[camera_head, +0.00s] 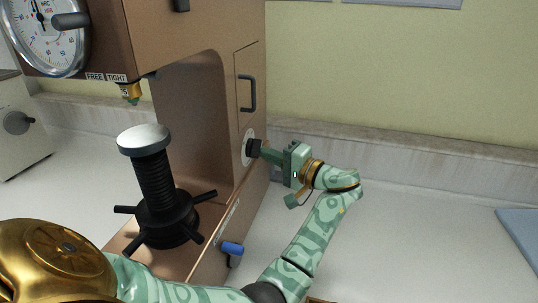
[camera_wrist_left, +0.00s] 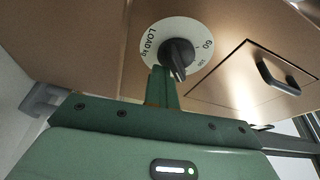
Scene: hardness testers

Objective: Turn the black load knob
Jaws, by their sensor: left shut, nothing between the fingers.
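The black load knob (camera_head: 254,148) sits on a white round dial on the side of the brown hardness tester (camera_head: 215,130). In the left wrist view the knob (camera_wrist_left: 180,55) has a pointer bar, and its dial plate (camera_wrist_left: 152,50) reads "LOAD kg" with numbers at the right. My left gripper (camera_head: 266,153) is at the knob from the right in the head view. Its green fingers (camera_wrist_left: 163,75) are shut with nothing between them, tips beside the knob's lower left in the wrist view. I cannot tell whether they touch it. My right gripper is out of view.
A panel door with a black handle (camera_head: 248,93) is above the knob. A blue-tipped lever (camera_head: 232,248) sticks out low on the tester. The black screw with its spoked handwheel (camera_head: 165,218) stands in front.

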